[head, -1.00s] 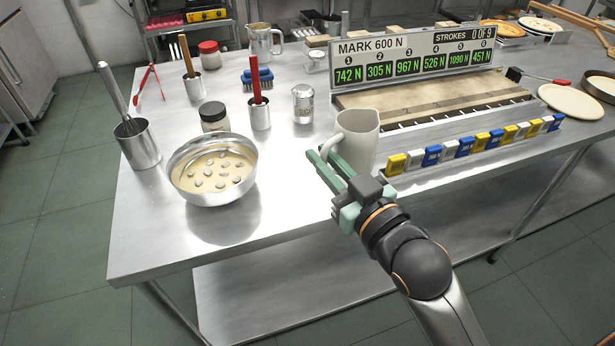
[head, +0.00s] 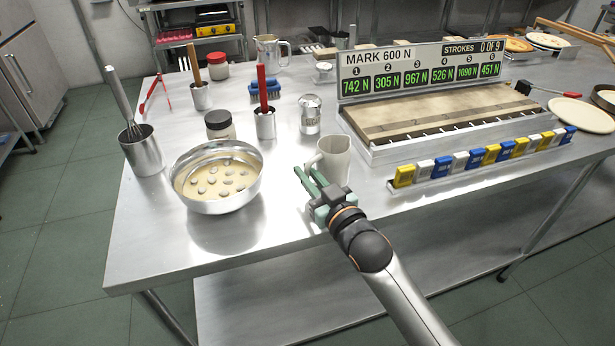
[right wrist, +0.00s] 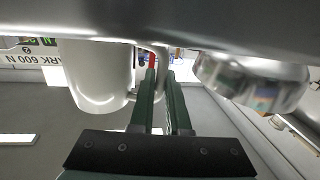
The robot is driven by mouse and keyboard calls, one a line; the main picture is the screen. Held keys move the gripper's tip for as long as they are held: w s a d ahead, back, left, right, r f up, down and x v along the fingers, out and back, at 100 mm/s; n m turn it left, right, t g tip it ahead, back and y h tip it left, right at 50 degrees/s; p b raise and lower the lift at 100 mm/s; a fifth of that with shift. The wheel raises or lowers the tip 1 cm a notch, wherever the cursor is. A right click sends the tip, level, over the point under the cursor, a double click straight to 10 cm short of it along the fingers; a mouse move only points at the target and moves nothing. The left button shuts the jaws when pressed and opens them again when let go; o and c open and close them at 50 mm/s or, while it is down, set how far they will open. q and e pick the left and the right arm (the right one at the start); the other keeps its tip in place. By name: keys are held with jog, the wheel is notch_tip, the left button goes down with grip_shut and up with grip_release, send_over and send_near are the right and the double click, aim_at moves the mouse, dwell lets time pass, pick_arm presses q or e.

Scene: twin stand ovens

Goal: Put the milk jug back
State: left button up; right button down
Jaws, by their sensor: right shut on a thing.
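The milk jug (head: 334,160) is a cream-white jug with a side handle, upright at the front middle of the steel table. My right gripper (head: 309,180) is at its near left side, shut on the handle. In the right wrist view the jug (right wrist: 98,80) is to the left of my dark green fingers (right wrist: 158,105), which close around its handle. The jug is at or very near the table top; I cannot tell if its base touches. My left gripper is out of view.
A steel bowl of batter (head: 215,190) stands to the left. A shaker (head: 310,115) and a red-handled tool in a cup (head: 265,122) stand behind. A row of coloured blocks (head: 480,158) and a board with a sign (head: 420,72) lie to the right. The table front is clear.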

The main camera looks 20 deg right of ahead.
jog(key=shift+f, duration=0.15)
jog(key=c, duration=1.4)
grip_release()
jog(key=shift+f, duration=0.2)
jog(key=o, duration=0.5)
jog(key=shift+r, duration=0.1)
jog(key=shift+s+r, duration=0.1)
jog(key=shift+r, duration=0.05)
jog(key=v, duration=1.2)
jog(key=s+a+f+g, duration=0.1)
jog(key=s+f, duration=0.3)
jog(key=f, duration=0.5)
jog(key=s+f+g, duration=0.4)
jog(key=s+f, duration=0.1)
jog(key=f, duration=0.3)
jog(key=s+a+f+g+h, duration=0.1)
jog(key=s+f+g, duration=0.2)
jog(key=f, duration=0.6)
jog(key=shift+s+a+f+m, duration=0.3)
jog(key=shift+s, duration=0.8)
